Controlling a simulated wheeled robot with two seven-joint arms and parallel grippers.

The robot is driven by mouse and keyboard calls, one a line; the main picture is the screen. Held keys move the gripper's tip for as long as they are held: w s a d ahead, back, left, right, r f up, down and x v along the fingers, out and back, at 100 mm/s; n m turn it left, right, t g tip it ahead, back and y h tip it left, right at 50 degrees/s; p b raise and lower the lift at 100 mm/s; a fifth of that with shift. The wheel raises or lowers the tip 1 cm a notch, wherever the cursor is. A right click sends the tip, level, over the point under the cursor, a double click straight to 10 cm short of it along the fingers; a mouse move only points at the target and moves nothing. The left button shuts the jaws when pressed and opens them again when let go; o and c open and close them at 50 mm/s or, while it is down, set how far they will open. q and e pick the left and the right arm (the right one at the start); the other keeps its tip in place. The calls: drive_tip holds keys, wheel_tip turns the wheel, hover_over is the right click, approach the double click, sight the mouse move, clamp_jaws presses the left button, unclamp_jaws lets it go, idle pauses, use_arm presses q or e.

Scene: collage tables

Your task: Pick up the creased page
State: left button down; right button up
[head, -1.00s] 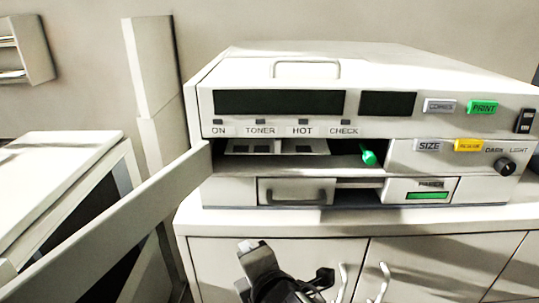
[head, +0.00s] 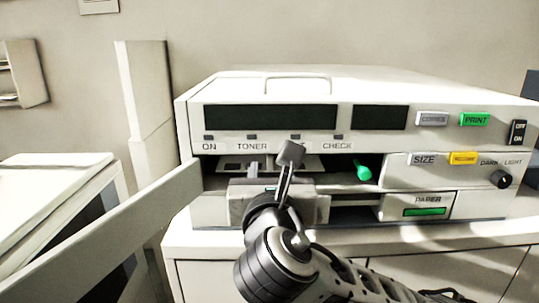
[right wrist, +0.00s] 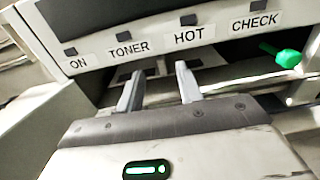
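A pale, flat, sheet-like piece (head: 308,163) lies inside the open bay of the copier (head: 300,90), under the labelled panel. It may be the creased page; I cannot make out a crease. My right gripper (head: 283,168) is in front of the bay and hides part of it. In the right wrist view its two fingers (right wrist: 158,82) are apart, point into the bay and hold nothing that I can see. The pale piece shows partly behind the fingers there (right wrist: 208,58). My left gripper is not in view.
The copier's open door (head: 110,230) swings out at the left of the bay. A green lever (head: 363,172) sticks out at the bay's right side. The paper drawer front (head: 418,206) is below. The copier stands on a white cabinet (head: 210,243).

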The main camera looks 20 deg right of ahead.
sight(270, 159)
drive_tip(key=x, duration=0.7)
drive_tip(key=shift+w+d+f+p, duration=0.1)
drive_tip(key=shift+w+p, duration=0.1)
drive_tip(key=shift+p, duration=0.15)
clamp_jaws()
